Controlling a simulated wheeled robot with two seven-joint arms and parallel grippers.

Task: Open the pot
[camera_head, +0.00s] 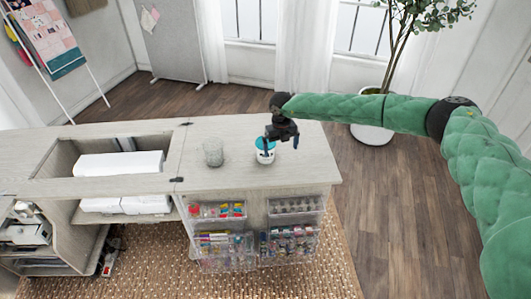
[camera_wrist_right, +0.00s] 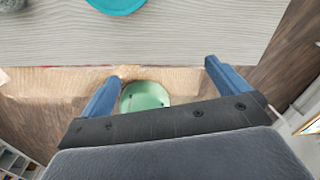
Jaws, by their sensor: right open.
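The lid appears to be on the pot. My right gripper (camera_head: 281,147) is above the cabinet top beside the pot and partly overlaps it in the head view. In the wrist view its two blue fingers (camera_wrist_right: 162,71) are wide apart with nothing held between them. My left gripper is not in view.
A white machine (camera_head: 118,163) sits in the cabinet's open well at left. Clear bins (camera_head: 295,206) of sewing supplies hang on the cabinet's front. The cabinet top (camera_head: 312,168) right of the pot is bare.

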